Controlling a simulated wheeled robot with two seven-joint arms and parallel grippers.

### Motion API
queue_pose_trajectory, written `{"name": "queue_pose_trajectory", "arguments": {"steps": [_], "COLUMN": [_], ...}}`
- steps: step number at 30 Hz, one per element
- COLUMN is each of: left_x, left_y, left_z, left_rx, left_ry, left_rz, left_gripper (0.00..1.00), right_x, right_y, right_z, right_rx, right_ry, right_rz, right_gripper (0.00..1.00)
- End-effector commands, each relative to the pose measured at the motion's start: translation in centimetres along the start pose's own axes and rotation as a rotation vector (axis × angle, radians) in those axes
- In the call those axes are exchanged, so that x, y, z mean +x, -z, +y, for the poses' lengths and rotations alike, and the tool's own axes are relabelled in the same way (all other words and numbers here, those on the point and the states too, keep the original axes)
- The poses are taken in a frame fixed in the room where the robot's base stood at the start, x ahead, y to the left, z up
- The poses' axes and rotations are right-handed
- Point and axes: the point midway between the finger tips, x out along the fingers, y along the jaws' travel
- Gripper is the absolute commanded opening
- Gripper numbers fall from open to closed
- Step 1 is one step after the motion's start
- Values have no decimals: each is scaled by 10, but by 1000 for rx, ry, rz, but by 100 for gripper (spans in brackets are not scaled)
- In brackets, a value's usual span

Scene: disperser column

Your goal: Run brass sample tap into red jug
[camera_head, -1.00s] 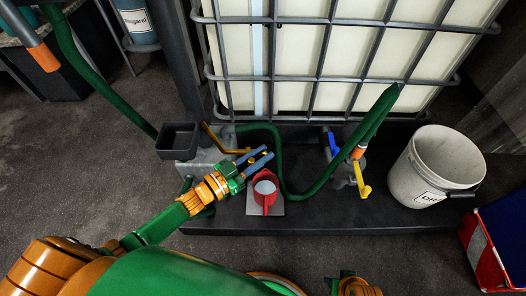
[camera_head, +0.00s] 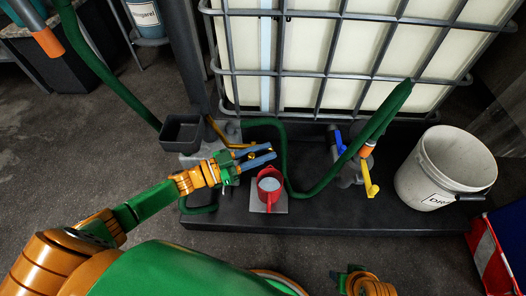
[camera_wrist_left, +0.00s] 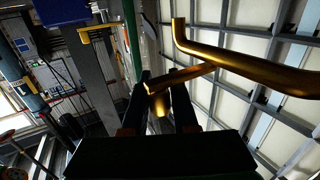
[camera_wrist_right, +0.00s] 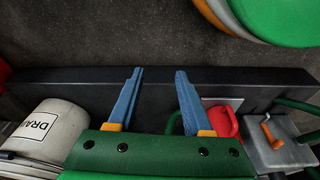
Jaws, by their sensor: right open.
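The red jug (camera_head: 268,198) stands upright on a small pale plate (camera_head: 284,206) on the dark platform; its inside looks pale, and I cannot tell whether that is liquid. It also shows in the right wrist view (camera_wrist_right: 224,122). The brass tap (camera_head: 216,128) is at the grey block left of the jug, partly hidden by my left gripper (camera_head: 273,153). In the left wrist view, the brass pipe (camera_wrist_left: 245,70) passes close ahead and a brass lever (camera_wrist_left: 182,77) lies at the fingertips, which stand apart. My right gripper (camera_wrist_right: 158,86) is open and empty, away from the jug.
A green hose (camera_head: 318,190) loops behind and right of the jug. A blue and a yellow valve handle (camera_head: 370,181) are farther right, before the caged tank (camera_head: 345,74). A white bucket (camera_head: 440,170) stands at the right, and a dark square cup (camera_head: 183,131) at the left.

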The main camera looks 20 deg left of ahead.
Motion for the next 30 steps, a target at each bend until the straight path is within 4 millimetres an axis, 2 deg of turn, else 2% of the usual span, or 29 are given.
{"name": "queue_pose_trajectory", "arguments": {"steps": [1,2,3,11,14,21,24,30], "left_x": [0,0,0,-1,-12,-61,-70,-71], "left_y": [0,0,0,0,1,0,0,0], "left_z": [0,0,0,0,0,0,0,0], "left_rx": [0,0,0,-1,-2,-1,-1,0], "left_ry": [0,0,0,0,1,1,1,1], "left_rz": [0,0,0,0,-3,-4,-1,1], "left_gripper": [43,51,55,55,55,55,55,55], "right_x": [0,0,0,0,1,18,20,21], "right_y": [0,0,0,0,-2,-12,-14,-14], "right_z": [0,0,0,0,0,0,0,0], "right_rx": [0,0,0,0,-1,-3,-4,-3], "right_ry": [0,0,0,0,-1,-2,-2,-2], "right_rz": [0,0,0,0,-3,-17,-19,-17], "right_gripper": [50,50,50,50,50,50,50,50]}}
